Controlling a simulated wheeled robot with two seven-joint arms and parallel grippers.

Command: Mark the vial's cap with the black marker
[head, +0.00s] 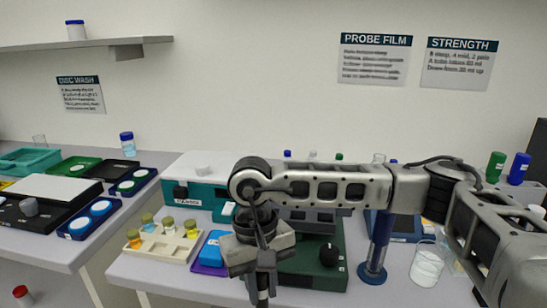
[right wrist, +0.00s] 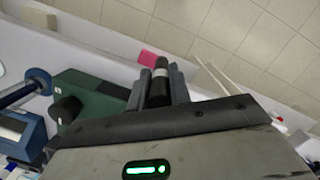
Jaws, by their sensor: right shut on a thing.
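My right gripper (head: 260,268) is shut on the black marker (head: 261,296), which points down below the fingers in the head view. In the right wrist view, my right gripper (right wrist: 160,88) has its two fingers around the dark marker (right wrist: 160,68), which has a light band. Several small vials (head: 169,226) with olive or orange caps stand in a cream rack (head: 148,249), left of the gripper. I cannot tell which vial the task means. The marker is apart from these vials. My left gripper is out of view.
A blue box (head: 213,247) on a purple tray lies between rack and gripper. A dark green device (head: 310,270) with a black knob stands right of the gripper. A blue stand (head: 379,250) and a glass beaker (head: 427,265) are further right. A gap separates the two tables.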

